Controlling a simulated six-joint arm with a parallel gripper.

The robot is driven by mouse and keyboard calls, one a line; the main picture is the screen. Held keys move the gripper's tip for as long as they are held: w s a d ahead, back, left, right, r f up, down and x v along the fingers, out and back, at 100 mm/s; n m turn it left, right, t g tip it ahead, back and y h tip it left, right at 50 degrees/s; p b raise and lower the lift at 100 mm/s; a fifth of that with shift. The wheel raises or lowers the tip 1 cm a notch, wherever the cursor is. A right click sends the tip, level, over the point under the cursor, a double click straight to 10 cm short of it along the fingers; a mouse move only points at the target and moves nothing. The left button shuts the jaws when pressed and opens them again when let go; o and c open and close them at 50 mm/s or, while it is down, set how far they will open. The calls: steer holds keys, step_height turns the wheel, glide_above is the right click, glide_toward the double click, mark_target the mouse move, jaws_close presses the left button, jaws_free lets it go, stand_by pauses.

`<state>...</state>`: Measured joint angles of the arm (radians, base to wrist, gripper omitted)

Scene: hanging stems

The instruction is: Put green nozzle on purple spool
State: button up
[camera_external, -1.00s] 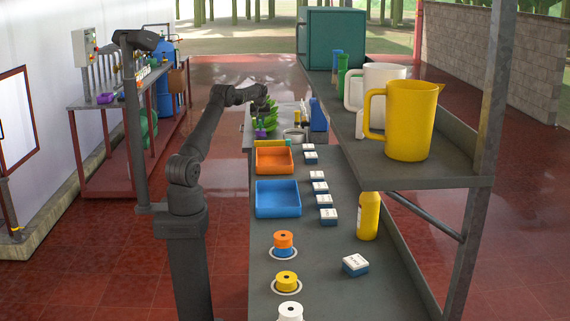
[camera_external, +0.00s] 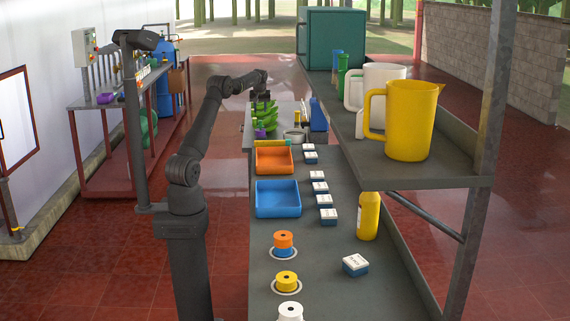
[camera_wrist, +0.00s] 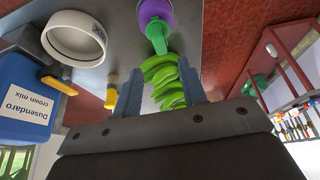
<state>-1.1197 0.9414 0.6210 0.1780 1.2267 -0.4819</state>
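A purple spool (camera_wrist: 155,10) shows at the top of the wrist view, with a green nozzle (camera_wrist: 157,38) overlapping its near side. It looks set on or against the spool; I cannot tell which. In the external view the purple spool (camera_external: 260,133) is small, on the far bench below the green pieces. My gripper (camera_wrist: 162,88) is open, with its two blue-grey fingers apart. A bunch of curved green pieces (camera_wrist: 165,80) shows between and beyond the fingers; nothing is visibly gripped. In the external view my gripper (camera_external: 261,95) points down above that bunch.
A blue container (camera_wrist: 28,105) with a yellow cap and a white ring-shaped dish (camera_wrist: 73,38) stand nearby. An orange tray (camera_external: 274,169) and a blue tray (camera_external: 278,212) are on the near bench. A shelf holding a yellow jug (camera_external: 408,120) overhangs the right side.

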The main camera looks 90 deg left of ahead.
mark_target(260, 125)
steer(key=shift+v, duration=1.5)
steer(key=shift+f, duration=0.1)
steer(key=x, duration=1.2)
steer(key=shift+r, duration=1.95)
steer(key=shift+f, duration=0.1)
